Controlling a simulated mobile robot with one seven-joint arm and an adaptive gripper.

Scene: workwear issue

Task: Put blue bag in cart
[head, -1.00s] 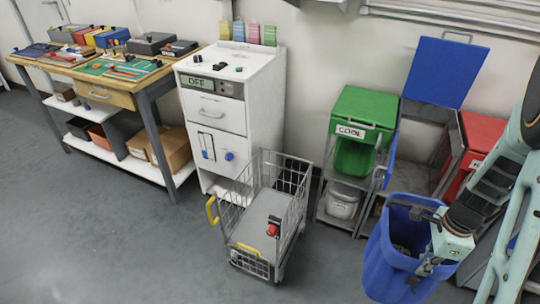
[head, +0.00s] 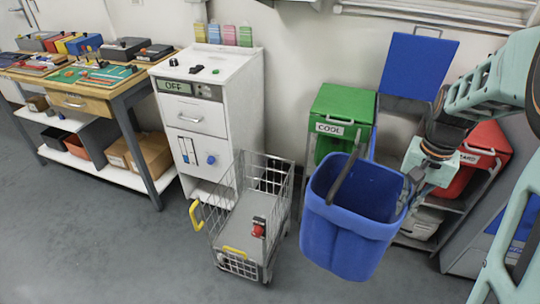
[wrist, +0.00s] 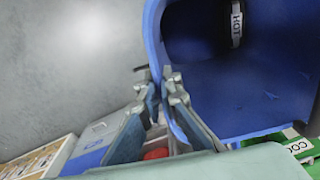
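The blue bag (head: 340,245) is an open-topped, deep container with a dark strap across its mouth. My gripper (head: 410,185) is shut on its right rim in the head view and holds it up, slightly tilted. In the wrist view, the fingers (wrist: 163,100) meet at the blue bag's rim (wrist: 158,45), and a HOT label shows inside the bag. The wire cart (head: 250,215) stands on the floor to the left of the bag, its open basket facing up. A red knob-like part (head: 258,228) shows on the cart. The bag appears apart from the cart.
A white cabinet (head: 205,130) marked OFF stands behind the cart. A green COOL bin (head: 343,105), a stand with a raised blue lid (head: 415,68) and a red bin (head: 485,145) line the wall. A workbench (head: 95,90) is at left. Floor before the cart is clear.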

